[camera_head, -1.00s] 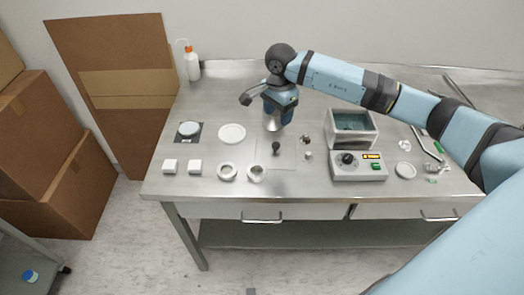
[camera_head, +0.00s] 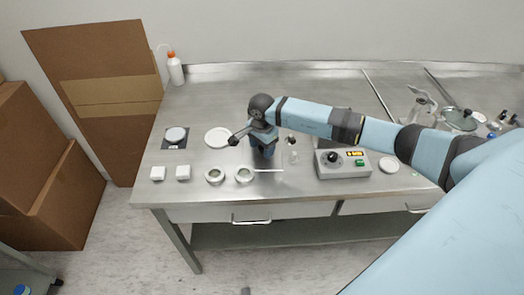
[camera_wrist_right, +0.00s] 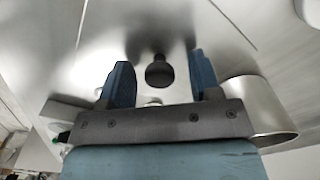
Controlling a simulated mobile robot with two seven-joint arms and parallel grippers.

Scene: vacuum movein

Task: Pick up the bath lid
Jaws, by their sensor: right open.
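The bath lid's black round knob (camera_wrist_right: 159,73) shows in the wrist view, on a shiny flat metal surface. My right gripper (camera_wrist_right: 160,65) is open, with one blue finger on each side of the knob and a gap to both. In the head view, my right gripper (camera_head: 264,151) points down at the table and hides the knob and most of the lid. My left gripper is not in view.
A shiny metal cylinder (camera_wrist_right: 262,108) stands close beside the right finger. On the table (camera_head: 205,195) are a white dish (camera_head: 218,137), two small round bowls, two white blocks and a balance-like pad (camera_head: 175,136). Glassware (camera_head: 459,119) stands far right. The front edge is mostly clear.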

